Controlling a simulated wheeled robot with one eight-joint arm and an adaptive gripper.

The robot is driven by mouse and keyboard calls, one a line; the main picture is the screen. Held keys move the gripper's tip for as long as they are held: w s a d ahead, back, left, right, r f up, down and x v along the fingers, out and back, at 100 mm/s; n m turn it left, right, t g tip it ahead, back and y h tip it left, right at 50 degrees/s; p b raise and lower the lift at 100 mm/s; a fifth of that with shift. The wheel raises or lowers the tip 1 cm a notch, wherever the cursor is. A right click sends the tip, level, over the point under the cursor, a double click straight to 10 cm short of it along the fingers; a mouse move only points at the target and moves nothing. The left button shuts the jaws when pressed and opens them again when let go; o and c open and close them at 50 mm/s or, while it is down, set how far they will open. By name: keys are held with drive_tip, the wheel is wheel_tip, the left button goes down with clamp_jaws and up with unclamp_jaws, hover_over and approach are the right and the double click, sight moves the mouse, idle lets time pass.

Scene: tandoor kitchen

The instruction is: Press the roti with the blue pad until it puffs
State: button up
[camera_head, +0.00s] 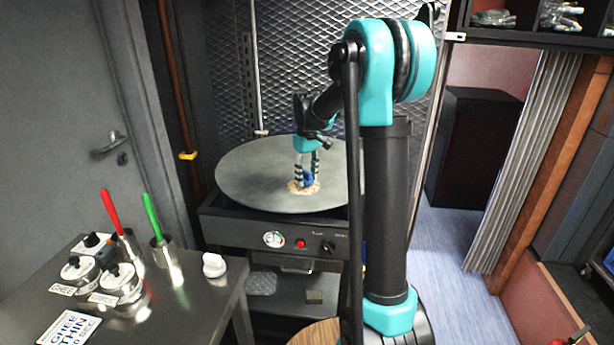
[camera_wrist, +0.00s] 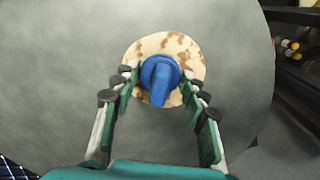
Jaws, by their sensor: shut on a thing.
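The roti (camera_wrist: 184,47) is a pale round with brown spots, lying flat on the round grey griddle (camera_head: 250,165). It also shows in the head view (camera_head: 293,188), partly covered by the pad and fingers. The blue pad (camera_wrist: 160,75) has a round base and an upright handle, and sits over the lower middle of the roti; it shows small in the head view (camera_head: 308,178). My gripper (camera_wrist: 158,88) points down over the griddle with its fingers on either side of the pad's handle, shut on it. The contact between pad and roti is partly hidden.
A steel table (camera_head: 200,300) at left holds several lidded pots, a red-handled tool (camera_head: 111,212), a green-handled tool (camera_head: 152,215) and a white knob-like item (camera_head: 214,265). A mesh wall (camera_head: 300,60) stands behind the griddle. The right side of the griddle is hidden by my arm.

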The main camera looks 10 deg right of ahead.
drive_tip(key=shift+f, duration=0.55)
idle(1.5)
drive_tip(key=shift+r, duration=3.55)
drive_tip(key=shift+f, duration=0.15)
drive_tip(key=shift+w+a+f, duration=0.1)
drive_tip(key=shift+a+f, duration=0.25)
drive_tip(key=shift+f, duration=0.6)
drive_tip(key=shift+w+a+f, duration=0.1)
drive_tip(key=shift+a+f, duration=0.3)
drive_tip(key=shift+f, duration=0.5)
drive_tip(key=shift+w+a+f, duration=0.1)
drive_tip(key=shift+a+f, duration=0.25)
drive_tip(key=shift+f, duration=0.6)
drive_tip(key=shift+f, duration=0.35)
